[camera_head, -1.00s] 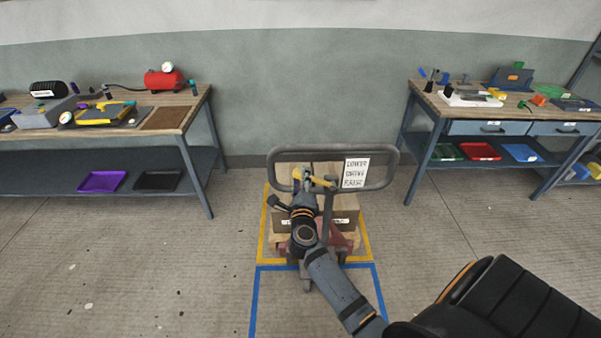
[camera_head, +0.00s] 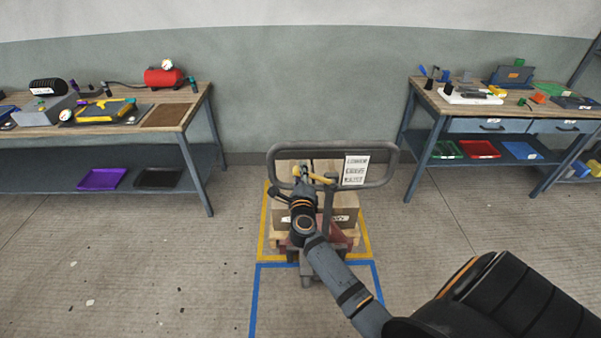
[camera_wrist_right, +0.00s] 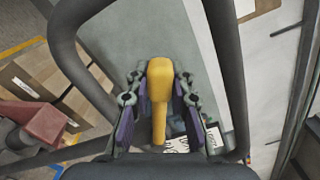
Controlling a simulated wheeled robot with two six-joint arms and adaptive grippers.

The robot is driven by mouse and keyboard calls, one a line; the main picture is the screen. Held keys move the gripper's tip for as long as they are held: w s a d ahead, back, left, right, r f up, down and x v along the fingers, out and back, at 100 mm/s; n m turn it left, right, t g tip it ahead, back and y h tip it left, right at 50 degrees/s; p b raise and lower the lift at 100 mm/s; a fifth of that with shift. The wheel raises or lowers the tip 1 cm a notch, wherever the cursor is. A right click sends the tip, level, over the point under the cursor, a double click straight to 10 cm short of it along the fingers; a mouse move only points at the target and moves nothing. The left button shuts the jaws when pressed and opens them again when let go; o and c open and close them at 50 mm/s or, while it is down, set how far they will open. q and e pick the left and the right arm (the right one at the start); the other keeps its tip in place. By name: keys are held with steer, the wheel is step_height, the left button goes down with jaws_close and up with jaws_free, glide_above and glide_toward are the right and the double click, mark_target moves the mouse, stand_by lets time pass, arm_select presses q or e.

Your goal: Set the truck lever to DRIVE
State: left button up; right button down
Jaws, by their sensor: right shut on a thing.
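The pallet truck has a dark grey loop handle (camera_head: 393,165) standing up in front of a load. Its yellow lever (camera_head: 322,178) sits inside the loop, beside a white sign (camera_head: 356,170) with three lines of text, too blurred to read surely. My right gripper (camera_head: 302,178) is at the lever, inside the loop. In the right wrist view the lever (camera_wrist_right: 160,110) lies between the two fingers of my right gripper (camera_wrist_right: 159,88), which is shut on it. My left gripper is not in view.
Boxes (camera_head: 346,207) sit on a pallet and the red truck body (camera_head: 340,240) inside a yellow floor outline. A blue outline (camera_head: 254,300) lies nearer. Workbenches stand at left (camera_head: 205,92) and right (camera_head: 432,100).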

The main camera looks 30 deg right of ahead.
steer(key=f+n, duration=0.4)
steer(key=a+f+n, duration=0.1)
steer(key=shift+w+a+f+n+p, duration=0.1)
steer(key=shift+w+f+n+p, duration=0.2)
steer(key=shift+w+f+n, duration=0.1)
steer(key=c, duration=1.2)
jaws_free()
steer(key=shift+o, duration=0.2)
steer(key=shift+s, duration=0.1)
